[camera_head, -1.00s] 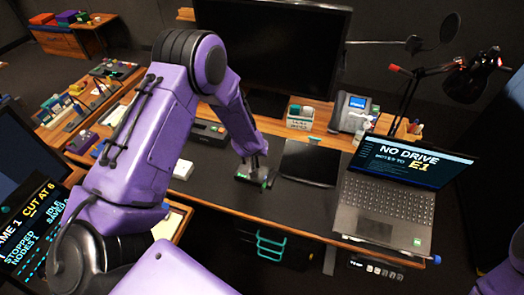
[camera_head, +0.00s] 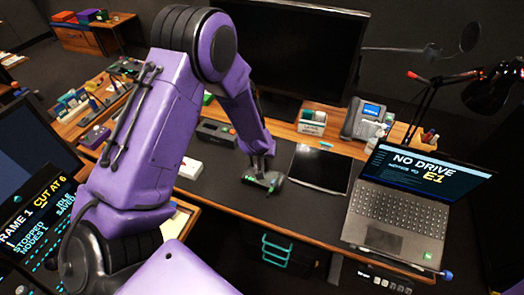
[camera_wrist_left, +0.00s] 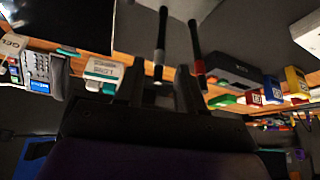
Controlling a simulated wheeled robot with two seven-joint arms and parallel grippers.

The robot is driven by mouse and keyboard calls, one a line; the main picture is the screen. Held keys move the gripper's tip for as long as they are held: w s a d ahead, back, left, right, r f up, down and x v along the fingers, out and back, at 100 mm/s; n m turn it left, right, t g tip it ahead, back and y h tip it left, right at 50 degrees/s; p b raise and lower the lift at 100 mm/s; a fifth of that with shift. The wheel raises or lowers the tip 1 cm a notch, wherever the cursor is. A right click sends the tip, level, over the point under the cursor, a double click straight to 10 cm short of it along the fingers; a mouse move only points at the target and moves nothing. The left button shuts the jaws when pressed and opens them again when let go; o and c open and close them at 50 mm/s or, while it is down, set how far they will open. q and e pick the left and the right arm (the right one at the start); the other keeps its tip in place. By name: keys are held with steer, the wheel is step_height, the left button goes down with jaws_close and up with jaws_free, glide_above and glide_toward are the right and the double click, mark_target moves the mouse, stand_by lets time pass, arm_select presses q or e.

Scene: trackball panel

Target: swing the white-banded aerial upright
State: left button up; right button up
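The white-banded aerial (camera_wrist_left: 160,45) is a dark rod with a pale band near its lower end in the left wrist view. It appears in the gap between the fingers of my left gripper (camera_wrist_left: 160,88), which are apart; contact is not visible. A second rod with a red band (camera_wrist_left: 198,66) is just right of it, beyond the right finger. The aerials cannot be made out there. My right gripper is not in view.
A dark flat pad (camera_head: 320,168) lies right of the gripper, and an open laptop (camera_head: 400,217) stands beyond it. A large monitor (camera_head: 290,50) and a desk phone (camera_head: 367,120) are behind.

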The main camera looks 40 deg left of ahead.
arm_select(q)
steer(key=v, duration=0.6)
steer(key=shift+s+a, duration=0.1)
steer(key=shift+a, duration=0.05)
